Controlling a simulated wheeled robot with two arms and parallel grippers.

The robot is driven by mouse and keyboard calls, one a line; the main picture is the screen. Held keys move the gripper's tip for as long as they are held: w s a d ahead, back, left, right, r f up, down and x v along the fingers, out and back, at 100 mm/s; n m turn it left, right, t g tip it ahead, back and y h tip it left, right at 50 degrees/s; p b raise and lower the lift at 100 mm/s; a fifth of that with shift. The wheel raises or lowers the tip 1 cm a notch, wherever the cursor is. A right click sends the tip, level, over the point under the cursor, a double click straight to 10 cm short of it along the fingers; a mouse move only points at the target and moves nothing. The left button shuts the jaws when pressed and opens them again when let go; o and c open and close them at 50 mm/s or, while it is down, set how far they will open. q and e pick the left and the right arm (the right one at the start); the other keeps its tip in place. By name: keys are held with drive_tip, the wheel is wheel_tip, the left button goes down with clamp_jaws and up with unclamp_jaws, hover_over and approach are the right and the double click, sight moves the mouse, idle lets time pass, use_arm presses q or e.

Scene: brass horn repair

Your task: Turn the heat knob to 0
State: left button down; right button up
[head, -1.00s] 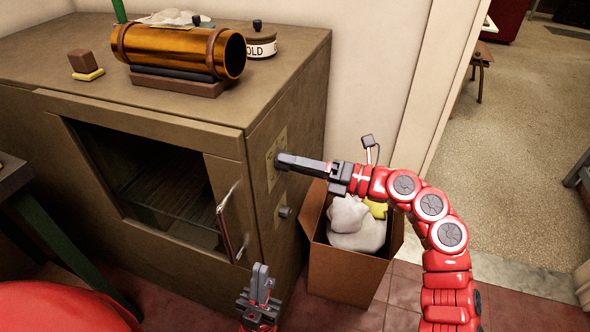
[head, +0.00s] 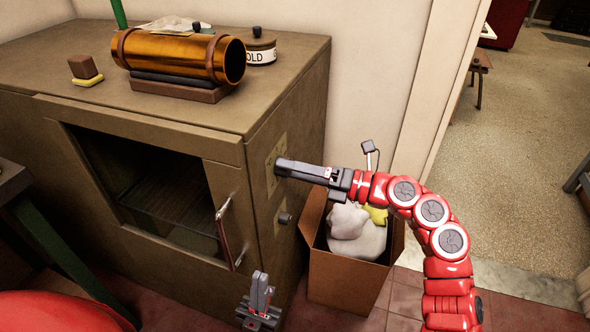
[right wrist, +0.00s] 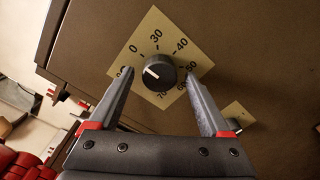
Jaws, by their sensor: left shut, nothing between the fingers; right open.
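The heat knob (right wrist: 160,74) is round and dark with a white mark, on a pale diamond-looking dial plate (right wrist: 152,24) with printed numbers. The mark points left, roughly between the 0 and a number partly covered by a finger. My right gripper (head: 279,167) reaches the side of the brown oven cabinet (head: 290,110) and hides the knob in the head view. In the right wrist view its open fingers stand on either side of the knob; contact is unclear. My left gripper (head: 262,287) is shut and empty, low in front of the cabinet.
A second, smaller knob (head: 285,218) sits below the dial plate. The cabinet door handle (head: 225,235) is near my left gripper. A cardboard box (head: 343,281) with white and yellow cloth stands below my right arm. A brass tube (head: 185,54) lies on the cabinet top.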

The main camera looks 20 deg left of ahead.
drive_tip(key=d, duration=1.7)
drive_tip(key=shift+s+d+p, duration=0.2)
drive_tip(key=shift+s+p, duration=0.1)
drive_tip(key=shift+p, duration=0.15)
